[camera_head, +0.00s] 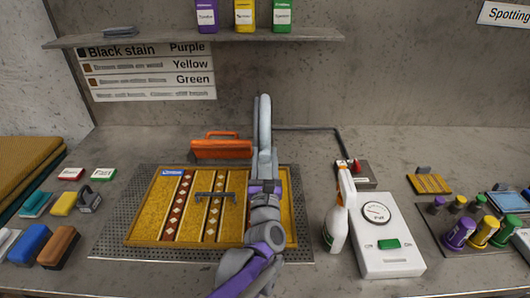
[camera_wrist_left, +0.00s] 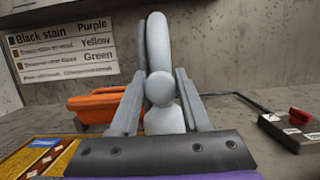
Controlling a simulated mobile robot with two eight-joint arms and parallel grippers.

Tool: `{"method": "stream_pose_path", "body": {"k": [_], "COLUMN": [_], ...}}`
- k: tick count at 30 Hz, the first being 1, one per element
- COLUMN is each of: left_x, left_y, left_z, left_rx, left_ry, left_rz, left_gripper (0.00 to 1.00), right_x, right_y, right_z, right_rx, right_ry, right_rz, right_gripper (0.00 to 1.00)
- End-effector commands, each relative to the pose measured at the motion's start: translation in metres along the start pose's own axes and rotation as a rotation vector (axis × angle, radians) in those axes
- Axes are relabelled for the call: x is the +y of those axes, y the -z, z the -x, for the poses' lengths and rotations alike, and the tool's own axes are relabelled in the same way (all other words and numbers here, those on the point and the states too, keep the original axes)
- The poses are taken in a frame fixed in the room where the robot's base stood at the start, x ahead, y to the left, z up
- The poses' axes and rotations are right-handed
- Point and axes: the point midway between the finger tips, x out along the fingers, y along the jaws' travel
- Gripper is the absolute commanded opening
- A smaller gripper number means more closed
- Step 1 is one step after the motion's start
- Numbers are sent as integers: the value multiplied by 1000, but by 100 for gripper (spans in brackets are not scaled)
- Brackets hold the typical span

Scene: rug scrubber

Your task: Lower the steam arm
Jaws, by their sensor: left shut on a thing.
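The steam arm (camera_head: 263,120) is a light grey curved tube that stands upright behind the rug. In the left wrist view the tube (camera_wrist_left: 158,35) rises beyond a round light grey knob (camera_wrist_left: 160,88). My left gripper (camera_head: 264,167) reaches over the rug from the front. In the left wrist view my left gripper (camera_wrist_left: 158,84) has its fingers on either side of the knob and is shut on it. The arm's base is hidden behind my gripper. My right gripper is not in view.
A patterned rug (camera_head: 150,218) lies on a perforated grey mat (camera_head: 112,238). An orange tool (camera_head: 222,149) stands behind it. A white spray bottle (camera_head: 338,215) and a gauge box (camera_head: 393,262) are close on the right. Brushes (camera_head: 58,247) lie at left; the front right has colored bottles (camera_head: 458,233).

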Motion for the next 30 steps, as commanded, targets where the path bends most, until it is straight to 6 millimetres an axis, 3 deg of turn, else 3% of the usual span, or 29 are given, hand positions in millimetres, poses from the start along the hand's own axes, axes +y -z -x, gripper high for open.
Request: {"method": "stream_pose_path", "body": {"k": [3,14,15,18,19,30], "left_x": [0,0,0,0,0,-1], "left_y": [8,10,10,9,8,7], "left_z": [4,4,4,4,4,8], "left_rx": [11,13,13,11,10,8], "left_ry": [5,5,4,4,4,4], "left_rz": [5,7,7,6,6,4], "left_gripper": [0,0,54,72,76,76], "right_x": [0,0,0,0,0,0], "right_y": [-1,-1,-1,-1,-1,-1], "right_z": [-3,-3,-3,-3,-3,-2], "right_rx": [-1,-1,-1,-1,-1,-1], "right_ry": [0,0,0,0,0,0], "right_rz": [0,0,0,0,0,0], "right_gripper": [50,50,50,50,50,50]}}
